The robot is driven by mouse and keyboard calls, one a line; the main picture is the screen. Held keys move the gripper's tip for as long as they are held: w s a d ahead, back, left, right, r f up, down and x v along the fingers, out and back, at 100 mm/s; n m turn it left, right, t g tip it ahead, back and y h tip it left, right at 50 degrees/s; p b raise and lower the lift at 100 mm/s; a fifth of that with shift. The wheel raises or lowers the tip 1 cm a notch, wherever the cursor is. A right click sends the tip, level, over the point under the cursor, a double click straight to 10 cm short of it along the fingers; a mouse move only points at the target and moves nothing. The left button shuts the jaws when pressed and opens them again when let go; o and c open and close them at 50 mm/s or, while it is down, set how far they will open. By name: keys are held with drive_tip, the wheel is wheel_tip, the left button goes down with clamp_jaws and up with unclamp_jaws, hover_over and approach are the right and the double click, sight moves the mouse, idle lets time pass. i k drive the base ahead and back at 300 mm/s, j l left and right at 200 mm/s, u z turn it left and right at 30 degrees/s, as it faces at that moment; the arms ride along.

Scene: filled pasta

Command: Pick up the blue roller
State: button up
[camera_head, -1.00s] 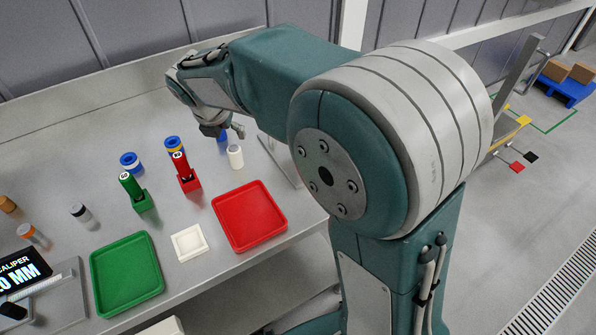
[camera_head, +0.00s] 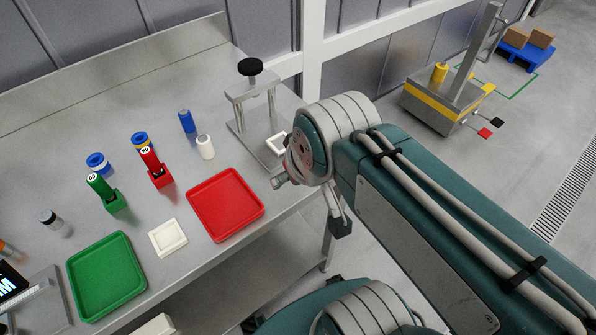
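The blue roller (camera_head: 186,121) is a small blue cylinder standing upright on the steel bench, just behind and left of a white roller (camera_head: 205,147). My gripper (camera_head: 310,203) is at the far end of my arm, near the bench's right edge, right of the red tray and well apart from the blue roller. Only small grey and dark parts of it show below my arm's joint, so its opening is unclear. Nothing visible is held.
A press stand (camera_head: 252,95) with a black knob stands right of the rollers. A red tray (camera_head: 258,210), green tray (camera_head: 128,240) and white dish (camera_head: 168,237) lie in front. Red (camera_head: 158,175) and green (camera_head: 112,200) holders and blue rings (camera_head: 97,162) stand left.

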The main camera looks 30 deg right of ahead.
sight(187, 122)
drive_tip(key=k+l+u, duration=0.1)
drive_tip(key=k+u, duration=0.5)
drive_tip(key=i+u, duration=0.1)
drive_tip(key=u, duration=1.15)
drive_tip(key=z, duration=1.45)
